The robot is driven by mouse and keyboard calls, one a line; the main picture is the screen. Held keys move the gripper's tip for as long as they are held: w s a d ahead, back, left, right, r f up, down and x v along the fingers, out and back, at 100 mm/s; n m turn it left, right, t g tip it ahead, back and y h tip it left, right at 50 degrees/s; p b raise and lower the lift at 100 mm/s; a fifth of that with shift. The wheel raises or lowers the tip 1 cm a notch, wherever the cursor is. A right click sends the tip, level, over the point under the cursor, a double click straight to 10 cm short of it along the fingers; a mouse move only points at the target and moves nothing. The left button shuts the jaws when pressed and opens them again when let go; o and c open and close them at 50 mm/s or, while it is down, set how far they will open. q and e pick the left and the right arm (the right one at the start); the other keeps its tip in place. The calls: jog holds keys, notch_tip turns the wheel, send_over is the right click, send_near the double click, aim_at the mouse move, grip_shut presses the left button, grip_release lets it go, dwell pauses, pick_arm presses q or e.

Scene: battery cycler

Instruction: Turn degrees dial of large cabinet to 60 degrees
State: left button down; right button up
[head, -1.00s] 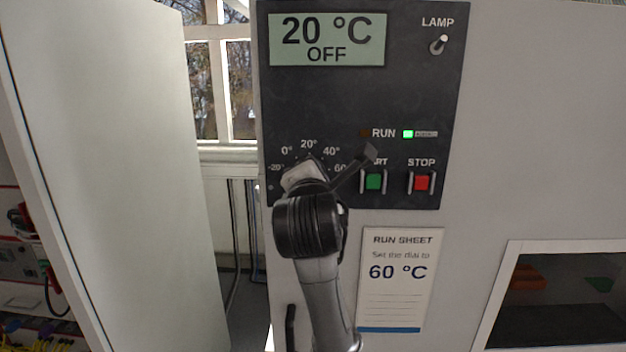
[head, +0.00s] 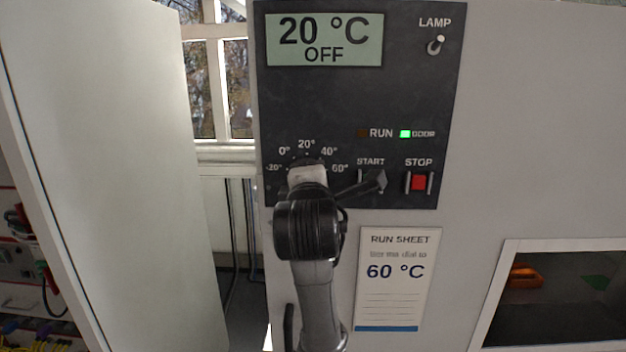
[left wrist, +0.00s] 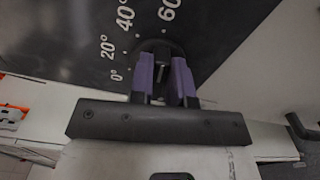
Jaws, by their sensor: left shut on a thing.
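The degrees dial (left wrist: 161,47) is dark and round, on the large cabinet's black panel, with marks from -20° to 60°. My left gripper (left wrist: 162,74) is shut on its knob, one purple finger on each side. In the head view my wrist and arm cover most of the dial, so its pointer is hidden. The large cabinet's display (head: 325,39) reads 20 °C and OFF. The run sheet (head: 400,279) below the panel says 60 °C. My right gripper is not in view.
The red STOP button (head: 418,182) and the LAMP switch (head: 436,45) are right of the dial. My wrist covers the START button. A pale door or panel (head: 105,170) stands at left. A window (head: 525,293) sits in the cabinet at lower right.

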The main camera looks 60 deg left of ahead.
pick_arm(q)
jog(key=c, duration=1.1)
grip_release()
jog(key=b+v, duration=0.3)
jog(key=v, duration=1)
jog(key=shift+s+d+b, duration=0.15)
jog(key=shift+d+b, duration=0.25)
